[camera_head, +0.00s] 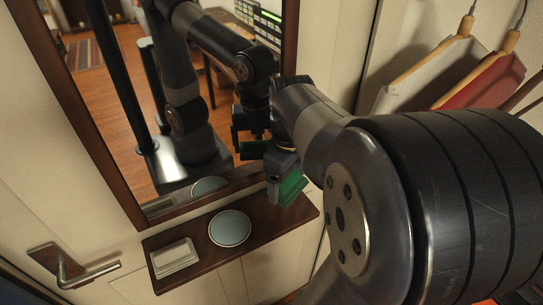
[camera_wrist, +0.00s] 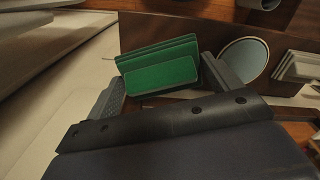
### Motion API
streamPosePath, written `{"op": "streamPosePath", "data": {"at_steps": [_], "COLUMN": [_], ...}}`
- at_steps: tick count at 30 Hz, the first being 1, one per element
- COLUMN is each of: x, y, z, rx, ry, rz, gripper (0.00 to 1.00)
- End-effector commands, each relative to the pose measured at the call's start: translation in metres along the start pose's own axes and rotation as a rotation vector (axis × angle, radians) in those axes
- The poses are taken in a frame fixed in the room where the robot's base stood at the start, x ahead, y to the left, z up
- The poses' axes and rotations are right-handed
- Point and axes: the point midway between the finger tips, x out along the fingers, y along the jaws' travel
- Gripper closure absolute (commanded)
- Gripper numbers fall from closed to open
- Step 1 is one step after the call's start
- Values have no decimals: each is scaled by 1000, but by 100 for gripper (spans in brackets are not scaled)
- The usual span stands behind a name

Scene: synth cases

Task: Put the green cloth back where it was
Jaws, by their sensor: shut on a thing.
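The green cloth (camera_head: 291,189) is a folded, layered rectangle. In the head view it shows at the right end of a dark wooden shelf (camera_head: 205,263) under a mirror; I cannot tell whether it touches the shelf. In the wrist view the cloth (camera_wrist: 162,74) sits between the two fingers of my gripper (camera_wrist: 168,88), which is shut on it. In the head view my gripper (camera_head: 279,184) is partly hidden by my own arm.
A round pale-blue dish (camera_head: 229,228) and a white folded stack (camera_head: 174,258) are on the shelf, left of the cloth. The mirror (camera_head: 117,95) rises behind the shelf and reflects my arm. A door handle (camera_head: 72,268) is at lower left. White (camera_head: 420,78) and red (camera_head: 488,82) cloths hang at right.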

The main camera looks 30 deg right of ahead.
Motion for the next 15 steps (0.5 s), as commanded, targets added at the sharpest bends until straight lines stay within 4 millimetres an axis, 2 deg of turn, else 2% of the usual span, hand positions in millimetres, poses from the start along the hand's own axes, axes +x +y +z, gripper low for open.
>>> {"op": "streamPosePath", "data": {"at_steps": [8,15], "x": [8,31], "y": [0,0], "z": [0,0], "rx": [0,0], "ry": [0,0], "rz": [0,0], "gripper": [34,34]}}
